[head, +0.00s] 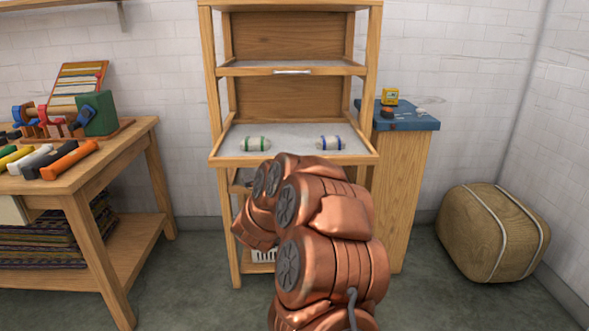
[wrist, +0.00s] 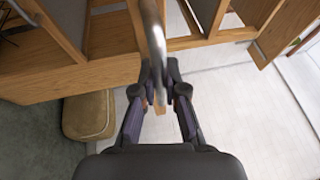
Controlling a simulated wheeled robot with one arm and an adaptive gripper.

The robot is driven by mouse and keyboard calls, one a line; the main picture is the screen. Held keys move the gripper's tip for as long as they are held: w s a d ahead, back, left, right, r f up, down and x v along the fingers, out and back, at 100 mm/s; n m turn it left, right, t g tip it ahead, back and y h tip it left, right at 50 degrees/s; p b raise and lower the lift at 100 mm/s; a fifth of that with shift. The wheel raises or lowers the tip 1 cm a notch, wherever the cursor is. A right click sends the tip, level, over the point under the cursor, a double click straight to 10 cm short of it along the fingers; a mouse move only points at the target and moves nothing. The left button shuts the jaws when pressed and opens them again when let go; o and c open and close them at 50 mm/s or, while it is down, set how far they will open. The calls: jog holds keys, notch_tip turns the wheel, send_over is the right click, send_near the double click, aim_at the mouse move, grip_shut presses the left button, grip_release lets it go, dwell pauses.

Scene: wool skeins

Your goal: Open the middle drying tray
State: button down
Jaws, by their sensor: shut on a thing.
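The wooden drying rack (head: 222,90) stands straight ahead in the head view. Its middle drying tray (head: 290,132) has a grey bed, and its wooden front edge sits forward of the rack's posts, so it stands partly out. A green-banded skein (head: 255,144) and a blue-banded skein (head: 331,143) lie on it, apart. The upper tray (head: 290,67) is flush with the rack and has a metal handle. In the wrist view my gripper (wrist: 159,84) is shut on a metal bar handle (wrist: 153,30). My arm hides the gripper and the middle tray's handle in the head view.
A wooden table (head: 120,148) with coloured rolls stands at the left. A blue-topped cabinet (head: 405,121) adjoins the rack's right side. A tan strapped bale (head: 492,232) sits on the floor at the right. Bare floor lies between the table and the rack.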

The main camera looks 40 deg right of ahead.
jog(key=shift+a+f, duration=0.1)
jog(key=c, duration=1.2)
grip_release()
jog(key=v, duration=1.1)
jog(key=shift+s+a, duration=0.15)
jog(key=shift+a, duration=0.2)
